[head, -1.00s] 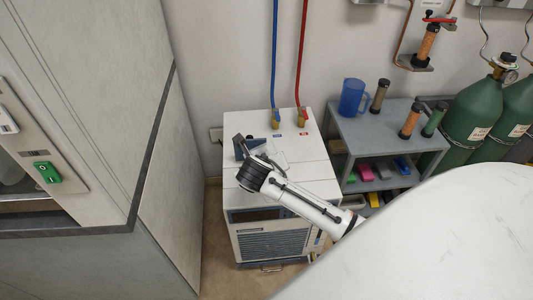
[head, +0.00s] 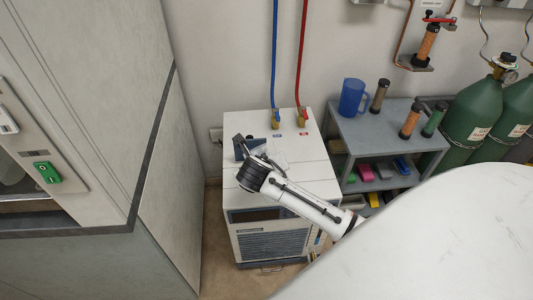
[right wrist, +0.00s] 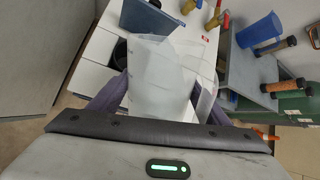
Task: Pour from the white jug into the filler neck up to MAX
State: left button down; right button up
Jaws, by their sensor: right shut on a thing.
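The white jug (right wrist: 158,78) fills the middle of the right wrist view, pale and slightly see-through. My right gripper (right wrist: 162,92) is shut on it, one purple-grey finger on each side. In the head view my right gripper (head: 268,160) is over the top of the white chiller cabinet (head: 305,150), and the jug is mostly hidden there. A dark round part (right wrist: 120,53), perhaps the filler neck, shows just left of the jug in the wrist view, partly covered by it. I cannot see the liquid level or a MAX mark. My left gripper is not in view.
Blue and red hoses (head: 275,60) drop to brass fittings at the cabinet's back. A grey shelf cart (head: 385,130) with a blue jug (head: 352,98) and several cylinders stands right. Green gas bottles (head: 475,115) are farther right. A large grey cabinet (head: 170,170) stands left.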

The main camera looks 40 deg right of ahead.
jog(key=shift+w+r, duration=0.15)
jog(key=shift+r, duration=0.05)
jog(key=shift+r+g, duration=0.15)
jog(key=shift+g, duration=0.15)
jog(key=shift+r, duration=0.1)
dwell(1.3)
jog(key=shift+r+g, duration=0.2)
jog(key=shift+g, duration=0.1)
dwell(1.4)
jog(key=shift+r, duration=0.1)
jog(key=shift+w+r+n+g, duration=0.1)
jog(key=shift+r+n+g, duration=0.3)
jog(key=shift+g, duration=0.3)
dwell(3.6)
